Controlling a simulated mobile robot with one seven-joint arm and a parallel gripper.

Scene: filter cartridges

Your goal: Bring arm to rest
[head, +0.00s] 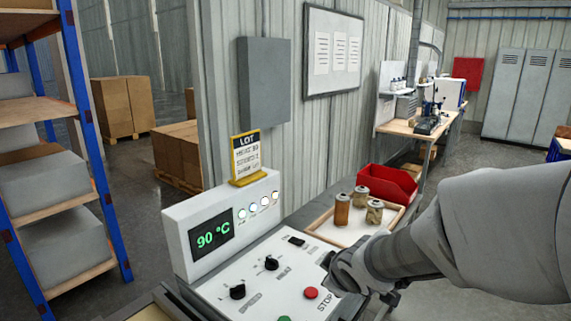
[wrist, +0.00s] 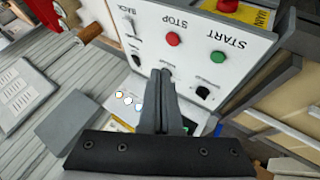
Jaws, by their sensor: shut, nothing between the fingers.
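My gripper (head: 328,268) reaches in from the right over the right part of a white control panel (head: 262,262), close to the red STOP button (head: 311,293). In the wrist view the two fingers (wrist: 165,78) lie together with nothing between them. The wrist view also shows the red STOP button (wrist: 173,39) and the green START button (wrist: 218,57), both beyond the fingertips. Whether the gripper touches the panel cannot be told. The display (head: 212,237) reads 90 °C.
A light tray (head: 326,232) with several filter cartridges (head: 342,210) stands behind the panel, next to a red bin (head: 388,186). A yellow LOT sign (head: 246,158) stands on the display housing. A blue-framed shelf (head: 92,150) is at left. Floor shows between shelf and panel.

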